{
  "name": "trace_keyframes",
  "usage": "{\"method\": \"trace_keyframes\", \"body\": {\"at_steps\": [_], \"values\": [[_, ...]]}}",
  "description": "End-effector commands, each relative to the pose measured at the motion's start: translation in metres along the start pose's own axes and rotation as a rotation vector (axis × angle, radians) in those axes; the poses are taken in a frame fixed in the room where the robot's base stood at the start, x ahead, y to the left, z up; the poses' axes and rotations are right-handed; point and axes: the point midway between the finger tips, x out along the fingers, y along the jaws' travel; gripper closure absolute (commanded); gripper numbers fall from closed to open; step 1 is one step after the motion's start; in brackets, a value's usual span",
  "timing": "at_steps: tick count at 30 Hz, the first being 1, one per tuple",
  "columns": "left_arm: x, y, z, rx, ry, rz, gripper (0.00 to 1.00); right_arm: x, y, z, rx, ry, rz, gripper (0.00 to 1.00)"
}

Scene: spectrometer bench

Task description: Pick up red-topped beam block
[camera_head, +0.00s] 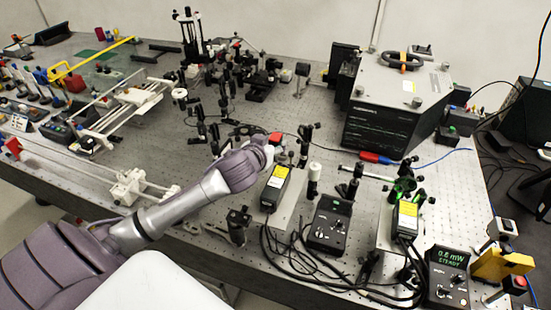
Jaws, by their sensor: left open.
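A small block with a red top (275,138) stands on the optical bench just beyond the end of my left arm. Its lower part is hidden behind my wrist and nearby parts. My left gripper (268,149) is open, close to this block on its near side; its fingers are mostly hidden, and I cannot tell whether they touch it. Another small black block with a red top (516,281) is at the far lower right, beside a yellow part. My right gripper is out of view.
Black boxes with yellow labels (277,181) and a controller (330,222) with cables stand right of my arm. A large grey instrument (398,100) stands at the back right. Posts and mounts crowd the bench (300,118); a white rail assembly (130,110) lies left.

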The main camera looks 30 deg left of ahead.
Motion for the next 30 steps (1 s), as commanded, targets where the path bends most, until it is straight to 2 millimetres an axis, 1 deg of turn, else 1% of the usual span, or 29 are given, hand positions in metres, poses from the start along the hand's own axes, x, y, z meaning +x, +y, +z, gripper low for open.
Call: {"method": "trace_keyframes", "body": {"at_steps": [1,2,4,7,10,16,23,24,27,30], "values": [[0.007,-0.002,-0.003,0.001,-0.001,-0.003,0.4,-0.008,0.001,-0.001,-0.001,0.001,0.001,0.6],[0.011,-0.002,-0.003,0.0,-0.001,-0.003,0.4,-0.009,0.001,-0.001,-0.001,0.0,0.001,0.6],[0.02,-0.002,-0.001,-0.001,-0.001,-0.002,0.4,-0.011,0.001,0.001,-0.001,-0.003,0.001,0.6],[0.029,-0.002,0.0,0.0,-0.001,-0.001,0.4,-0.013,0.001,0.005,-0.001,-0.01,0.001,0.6],[0.033,-0.001,0.001,0.0,0.0,0.0,0.4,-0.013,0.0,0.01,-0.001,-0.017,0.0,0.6],[0.033,-0.001,0.002,0.0,0.0,0.001,0.4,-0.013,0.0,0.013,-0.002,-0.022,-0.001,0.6],[0.033,-0.001,0.002,0.0,0.0,0.0,0.78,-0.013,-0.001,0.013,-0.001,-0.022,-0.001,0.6],[0.033,-0.002,0.002,0.0,-0.001,0.0,0.85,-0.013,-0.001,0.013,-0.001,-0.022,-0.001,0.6],[0.033,-0.002,0.002,0.0,-0.001,0.0,1.0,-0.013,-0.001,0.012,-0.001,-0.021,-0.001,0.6],[0.033,-0.002,0.002,0.0,-0.001,0.0,1.0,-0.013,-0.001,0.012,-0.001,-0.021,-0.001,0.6]]}}
